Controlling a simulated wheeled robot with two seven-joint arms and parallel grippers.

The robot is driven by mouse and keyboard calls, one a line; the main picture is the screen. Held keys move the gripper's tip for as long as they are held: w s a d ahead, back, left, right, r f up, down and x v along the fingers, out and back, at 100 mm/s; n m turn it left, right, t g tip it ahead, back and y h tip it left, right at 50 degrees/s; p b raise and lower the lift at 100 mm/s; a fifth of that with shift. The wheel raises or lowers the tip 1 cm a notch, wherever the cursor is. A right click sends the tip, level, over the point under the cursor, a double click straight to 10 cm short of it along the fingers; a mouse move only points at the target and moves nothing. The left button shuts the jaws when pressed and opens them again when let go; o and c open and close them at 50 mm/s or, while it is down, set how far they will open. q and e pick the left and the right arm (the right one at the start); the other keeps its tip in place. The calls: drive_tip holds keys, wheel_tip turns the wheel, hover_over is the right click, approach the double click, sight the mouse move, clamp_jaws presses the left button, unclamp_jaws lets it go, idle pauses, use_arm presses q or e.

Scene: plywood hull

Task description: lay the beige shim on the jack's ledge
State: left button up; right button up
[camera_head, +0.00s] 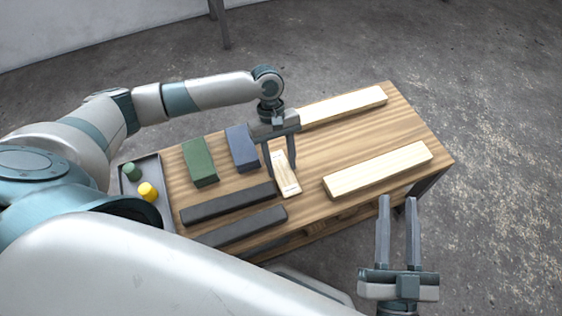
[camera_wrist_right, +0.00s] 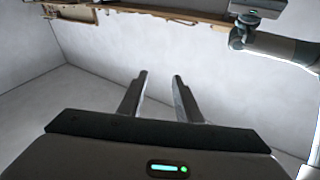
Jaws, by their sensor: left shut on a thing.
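The beige shim (camera_head: 287,183) is a thin light-wood piece with small dark marks, in the head view near the middle of the wooden table. My left gripper (camera_head: 282,168) points down and is shut on the shim; I cannot tell whether the shim touches the tabletop. My right gripper (camera_head: 397,200) is open and empty, in front of the table's right end. Its parted fingers also show in the right wrist view (camera_wrist_right: 161,76). I cannot make out a jack or its ledge for certain in either view.
On the wooden table (camera_head: 405,125) lie a green block (camera_head: 199,161), a blue block (camera_head: 242,148), two dark bars (camera_head: 228,203) (camera_head: 243,225) and two pale planks (camera_head: 345,105) (camera_head: 378,170). A grey tray (camera_head: 153,163) at the left holds a green and a yellow piece.

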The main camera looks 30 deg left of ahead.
drive_tip(key=shift+w+f, duration=0.1)
drive_tip(key=shift+f, duration=0.2)
use_arm(q)
drive_tip(key=shift+f, duration=0.1)
drive_tip(key=o, duration=1)
drive_tip(key=shift+o, duration=0.2)
use_arm(e)
drive_tip(key=shift+w+f+g, duration=0.1)
drive_tip(key=shift+f+g, duration=0.05)
drive_tip(key=shift+g, duration=0.15)
use_arm(q)
drive_tip(key=p+v, duration=0.3)
drive_tip(key=v, duration=0.9)
use_arm(e)
wheel_tip(320, 180, down, 11)
drive_tip(key=d+g+h, duration=0.2)
drive_tip(key=g, duration=0.4)
drive_tip(key=shift+s+d, duration=0.2)
drive_tip(key=shift+s, duration=0.1)
use_arm(q)
drive_tip(key=shift+o, duration=0.5)
use_arm(e)
drive_tip(key=shift+r, duration=0.2)
